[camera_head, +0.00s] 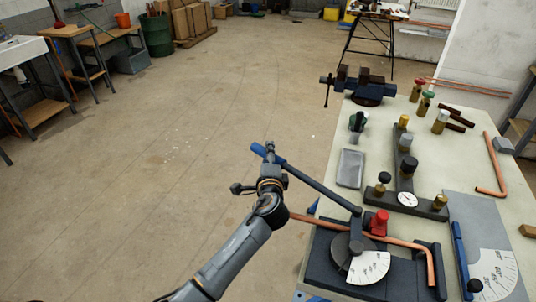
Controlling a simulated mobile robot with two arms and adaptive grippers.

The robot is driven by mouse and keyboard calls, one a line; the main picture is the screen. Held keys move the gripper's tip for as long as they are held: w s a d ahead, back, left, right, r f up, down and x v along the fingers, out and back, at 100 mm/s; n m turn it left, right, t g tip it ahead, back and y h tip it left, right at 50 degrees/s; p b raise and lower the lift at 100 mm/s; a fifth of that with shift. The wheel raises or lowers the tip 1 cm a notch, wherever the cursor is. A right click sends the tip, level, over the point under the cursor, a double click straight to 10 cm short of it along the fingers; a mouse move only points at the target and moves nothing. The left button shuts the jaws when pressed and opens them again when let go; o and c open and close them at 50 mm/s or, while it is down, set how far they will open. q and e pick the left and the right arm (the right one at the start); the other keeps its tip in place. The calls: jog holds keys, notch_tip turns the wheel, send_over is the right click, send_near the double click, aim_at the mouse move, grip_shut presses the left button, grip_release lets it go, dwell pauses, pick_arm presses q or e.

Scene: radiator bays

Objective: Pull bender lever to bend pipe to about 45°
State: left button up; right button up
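The pipe bender (318,262) stands at the near left corner of the bench, with a dark base, a white angle dial (369,267) and a red clamp block (379,222). Its lever (322,186) reaches up and left from the pivot, past the bench edge, to a blue handle (257,149). A copper pipe (405,241) lies across the bender; its right end turns toward me, and its left end sticks out past the bench. My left gripper (269,153) is at the handle end of the lever and looks closed around it; its fingertips are small and partly hidden. My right gripper is not in view.
The bench (458,160) also holds a vise (364,84), a grey tray (350,168), a gauge fitting (407,199), several valves, a bent copper pipe (489,165) and an angle plate (470,215) with a blue bar. The floor (180,150) left of the bench is clear.

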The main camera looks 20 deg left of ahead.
pick_arm(q)
jog(key=shift+w+a, duration=0.15)
jog(key=shift+w, duration=0.3)
grip_shut()
